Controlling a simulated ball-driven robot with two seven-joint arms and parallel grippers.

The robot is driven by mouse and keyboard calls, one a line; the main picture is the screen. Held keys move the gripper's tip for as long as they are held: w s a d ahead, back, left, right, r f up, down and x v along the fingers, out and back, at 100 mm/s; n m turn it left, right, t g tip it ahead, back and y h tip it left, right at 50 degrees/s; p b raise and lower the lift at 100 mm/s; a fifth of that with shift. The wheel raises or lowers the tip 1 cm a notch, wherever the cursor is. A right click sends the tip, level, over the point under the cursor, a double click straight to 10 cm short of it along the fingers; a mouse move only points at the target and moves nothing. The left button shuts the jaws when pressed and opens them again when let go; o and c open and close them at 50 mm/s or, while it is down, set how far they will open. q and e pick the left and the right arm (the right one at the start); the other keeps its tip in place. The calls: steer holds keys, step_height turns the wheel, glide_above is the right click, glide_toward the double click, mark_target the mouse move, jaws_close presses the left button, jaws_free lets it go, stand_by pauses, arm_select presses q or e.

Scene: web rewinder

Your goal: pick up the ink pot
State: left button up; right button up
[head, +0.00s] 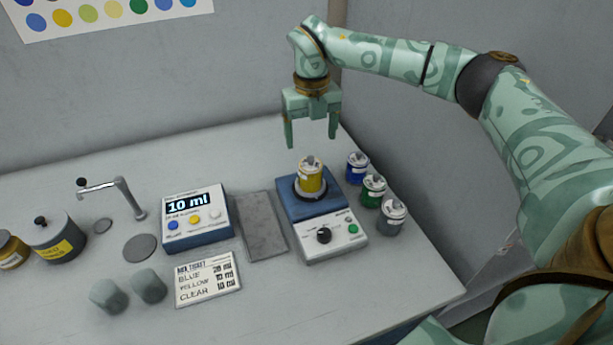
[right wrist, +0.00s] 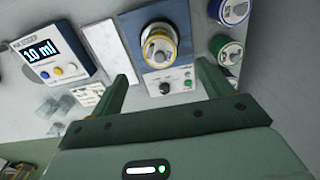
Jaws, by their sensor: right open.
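A yellow ink pot (head: 311,176) with a small grey knob on its lid stands upright on the round plate of a blue device (head: 308,206). In the right wrist view the yellow pot (right wrist: 160,47) shows from above, beyond the fingers. Blue (head: 357,167), green (head: 373,188) and grey (head: 392,217) pots stand in a row to the right of the device. My right gripper (head: 312,141) is open and empty, fingers pointing down, above and behind the yellow pot and apart from it. My left gripper is not in view.
A dispenser box (head: 196,217) reading "10 ml", a grey mat (head: 262,225) and a recipe card (head: 207,279) lie left of the device. Two grey cups (head: 149,286), a tap (head: 131,196) and larger pots (head: 56,238) stand further left. The front table area is clear.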

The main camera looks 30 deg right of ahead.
mark_target(311, 157)
step_height(311, 157, down, 6)
steer(key=shift+w+f+b, duration=0.15)
steer(key=shift+f+b, duration=0.1)
steer(key=shift+b, duration=0.5)
steer(key=shift+f, duration=0.75)
steer(key=f+b, duration=0.1)
steer(key=f, duration=0.1)
steer(key=f+b, duration=0.1)
steer(key=f, duration=0.1)
steer(key=shift+s+f, duration=0.2)
steer(key=shift+f, duration=0.15)
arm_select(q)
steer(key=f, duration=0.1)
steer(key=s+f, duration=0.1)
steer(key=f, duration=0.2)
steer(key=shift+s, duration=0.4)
arm_select(e)
steer(key=shift+r, duration=0.15)
steer(key=c, duration=1.3)
steer(key=shift+o, duration=0.2)
